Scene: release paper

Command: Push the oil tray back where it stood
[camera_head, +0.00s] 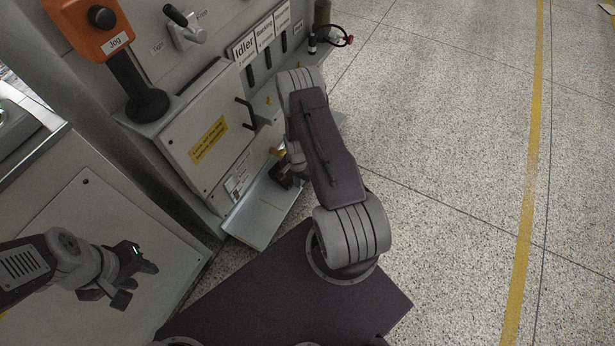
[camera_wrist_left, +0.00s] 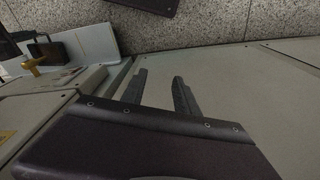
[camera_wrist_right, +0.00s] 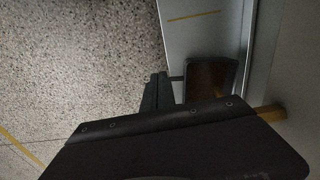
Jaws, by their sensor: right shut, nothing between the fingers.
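The oil tray, a pale grey flat piece, juts out low from the machine's foot in the head view (camera_head: 262,212). It also shows in the left wrist view (camera_wrist_left: 95,40) and at the right in the right wrist view (camera_wrist_right: 203,45). A dark-rimmed, brownish part (camera_wrist_right: 210,78) is at the tray. My right gripper (camera_wrist_right: 158,76) is shut and empty, its fingers beside the tray's outer edge; contact cannot be told. The right arm hides part of the tray in the head view. My left gripper (camera_head: 138,282) is open and empty, away from the tray.
The machine front has a labelled panel (camera_head: 208,135), a black handle (camera_head: 246,113) and levers (camera_head: 268,58). An orange jog box (camera_head: 88,22) stands above. A grey cabinet (camera_head: 100,225) is at the left. The speckled floor (camera_head: 440,150) at the right is clear.

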